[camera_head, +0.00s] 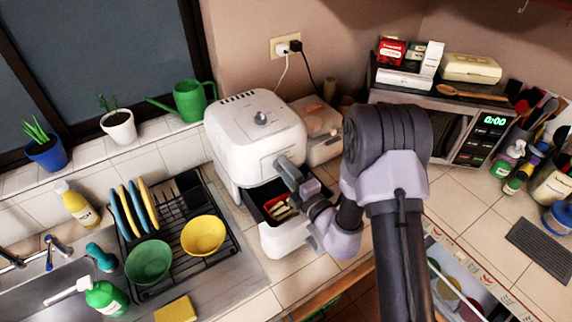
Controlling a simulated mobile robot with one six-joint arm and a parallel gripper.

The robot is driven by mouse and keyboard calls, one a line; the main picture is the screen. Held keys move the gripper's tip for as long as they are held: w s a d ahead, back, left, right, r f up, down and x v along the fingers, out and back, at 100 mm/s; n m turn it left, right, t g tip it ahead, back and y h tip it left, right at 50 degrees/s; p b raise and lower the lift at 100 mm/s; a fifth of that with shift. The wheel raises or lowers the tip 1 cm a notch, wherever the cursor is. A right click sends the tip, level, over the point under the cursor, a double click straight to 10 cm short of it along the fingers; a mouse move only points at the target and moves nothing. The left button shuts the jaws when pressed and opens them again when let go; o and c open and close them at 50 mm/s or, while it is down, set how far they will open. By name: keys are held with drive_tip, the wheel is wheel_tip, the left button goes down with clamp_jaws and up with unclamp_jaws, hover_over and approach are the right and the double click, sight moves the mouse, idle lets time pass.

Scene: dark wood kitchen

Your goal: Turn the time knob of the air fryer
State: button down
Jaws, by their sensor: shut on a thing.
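The white air fryer (254,140) stands on the tiled counter left of my arm. A grey round knob (260,118) on its top is in plain view with nothing touching it. Its drawer (284,240) is pulled out at the front, with red and pale yellow items (284,208) inside. My gripper (285,164) reaches up over the open drawer to the fryer's front face, below the top knob. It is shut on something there. My gripper hides what it holds, so I cannot tell which part it is.
A dish rack (180,262) with bowls and plates stands left of the fryer, beside the sink. A bread-like box (318,125) is close behind it. A microwave (455,130) is at the right. Counter between microwave and front edge is partly free.

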drive_tip(key=shift+m, duration=0.4)
drive_tip(key=c, duration=0.9)
unclamp_jaws()
drive_tip(key=b+v, duration=0.1)
drive_tip(key=v, duration=1.3)
drive_tip(key=shift+s+d+f, duration=0.1)
drive_tip(key=shift+s+d, duration=0.15)
drive_tip(key=shift+d, duration=0.05)
drive_tip(key=shift+s+d+r+p, duration=0.2)
drive_tip(key=shift+s+d+p, duration=0.1)
drive_tip(key=shift+s+p, duration=0.25)
drive_tip(key=shift+s+d+r+p, duration=0.15)
drive_tip(key=shift+s+d+p, duration=0.2)
drive_tip(key=shift+p, duration=0.35)
drive_tip(key=shift+s+f, duration=0.2)
drive_tip(key=shift+s, duration=0.05)
